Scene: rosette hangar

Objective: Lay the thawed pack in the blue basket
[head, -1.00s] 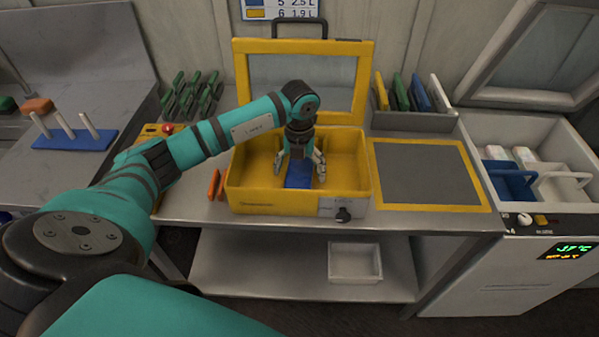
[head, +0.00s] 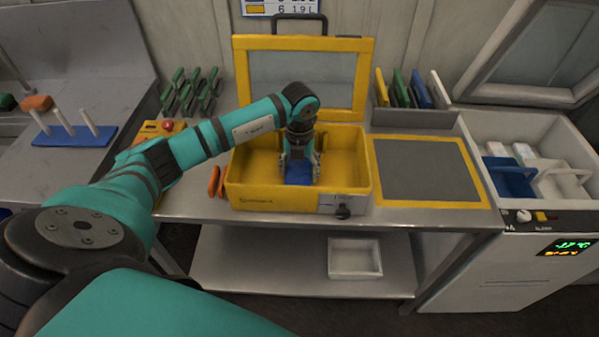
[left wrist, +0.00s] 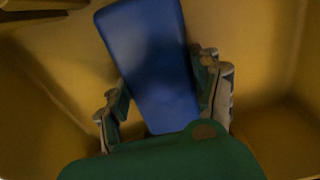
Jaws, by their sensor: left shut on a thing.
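A flat blue pack (head: 299,177) is inside the open yellow box (head: 248,192) on the middle bench. My left gripper (head: 301,169) reaches down into the box with its fingers on both sides of the pack, shut on it. In the left wrist view the pack (left wrist: 148,55) lies between the two fingers (left wrist: 163,98), with the yellow walls around it. The blue basket (head: 513,183) sits in the open white freezer at the right, beside a white basket (head: 562,187). My right gripper is not in view.
The box's windowed lid (head: 300,80) stands raised behind it. A grey mat with yellow border (head: 427,170) lies bare to its right. A rack (head: 413,121) of coloured plates stands behind the mat. The freezer lid (head: 540,50) is up.

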